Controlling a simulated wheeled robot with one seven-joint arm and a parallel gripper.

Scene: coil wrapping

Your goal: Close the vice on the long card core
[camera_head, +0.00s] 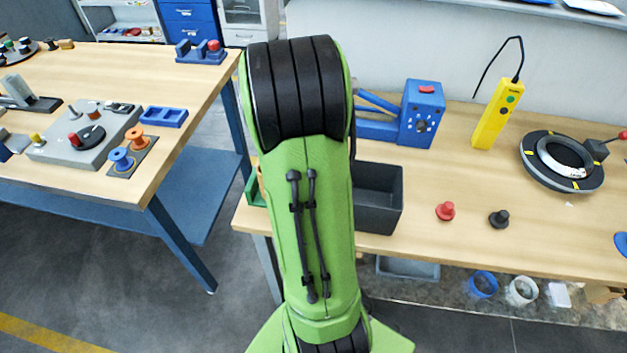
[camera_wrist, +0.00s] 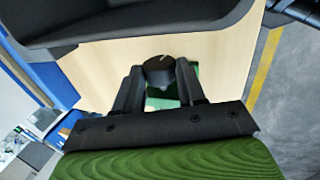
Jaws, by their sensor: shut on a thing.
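My gripper (camera_wrist: 160,72) shows in the wrist view, its two dark fingers shut on a round black knob (camera_wrist: 158,66) with a pale mark on its top. A green part (camera_wrist: 158,103) shows between the fingers below the knob; I cannot tell whether it belongs to the vice. In the head view my green arm hides my gripper and the knob. A green edge (camera_head: 255,190) and a small tan-orange piece show just left of the arm at the bench edge. I cannot make out the vice jaws or the long card core for certain.
A dark bin (camera_head: 377,222) stands right of my arm; its rim also crosses the top of the wrist view (camera_wrist: 150,28). A blue machine (camera_head: 421,115), yellow pendant (camera_head: 497,112), black ring (camera_head: 535,178) and red and black knobbed pieces (camera_head: 446,210) share the bench. A second bench stands left.

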